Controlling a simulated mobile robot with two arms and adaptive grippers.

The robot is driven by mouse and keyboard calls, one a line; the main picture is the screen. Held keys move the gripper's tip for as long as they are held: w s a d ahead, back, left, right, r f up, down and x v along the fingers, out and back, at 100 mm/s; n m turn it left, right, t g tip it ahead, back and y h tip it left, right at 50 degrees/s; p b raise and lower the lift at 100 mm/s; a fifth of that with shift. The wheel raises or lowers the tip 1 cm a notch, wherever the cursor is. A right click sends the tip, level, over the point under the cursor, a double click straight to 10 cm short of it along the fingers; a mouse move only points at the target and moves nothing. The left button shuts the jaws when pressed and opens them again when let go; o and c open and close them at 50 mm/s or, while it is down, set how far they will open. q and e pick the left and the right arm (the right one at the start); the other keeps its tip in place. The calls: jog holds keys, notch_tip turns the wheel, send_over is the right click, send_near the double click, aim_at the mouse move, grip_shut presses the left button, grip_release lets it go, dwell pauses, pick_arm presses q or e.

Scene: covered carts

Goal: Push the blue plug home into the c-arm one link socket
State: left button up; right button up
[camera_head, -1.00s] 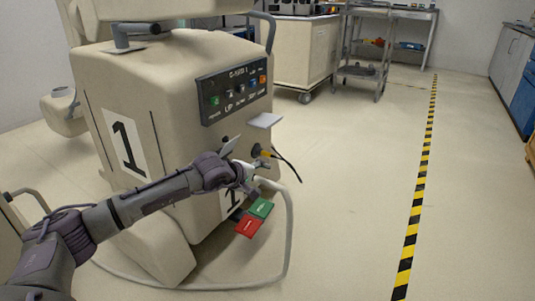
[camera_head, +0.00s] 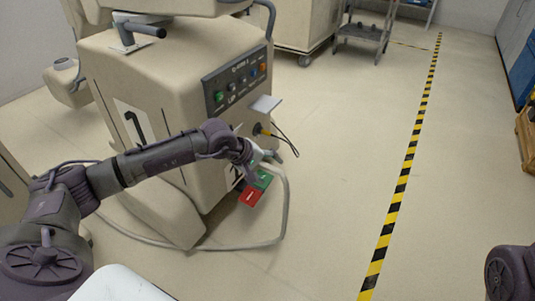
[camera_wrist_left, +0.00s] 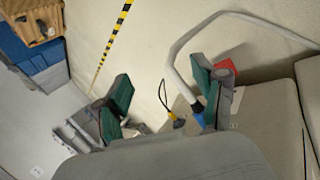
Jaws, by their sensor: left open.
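The beige c-arm one cart (camera_head: 175,85), with a large 1 on its side, stands left of centre in the head view. My left gripper (camera_head: 254,163) is at its lower right face. In the left wrist view my left gripper (camera_wrist_left: 160,80) has its dark green fingers spread wide. The blue plug (camera_wrist_left: 197,115) shows small beside the right-hand finger, close to the beige surface, with a thick grey cable (camera_wrist_left: 185,50) beside it. The finger partly hides the plug. I cannot tell how deep it sits, and the socket is hidden. My right gripper is out of view.
A yellow connector (camera_wrist_left: 178,122) with a thin black cable is near the blue plug. The grey hose loops over the floor.

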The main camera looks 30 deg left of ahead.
pick_arm(q)
jog(key=s+d+r+m+g+p, duration=0.1)
jog(key=s+d+r+m+p, duration=0.1)
jog(key=s+r+p, duration=0.1)
jog(key=shift+s+r+g+p, duration=0.4)
jog(key=shift+r+p, duration=0.2)
jog(key=shift+p, duration=0.6)
jog(key=shift+d, duration=0.1)
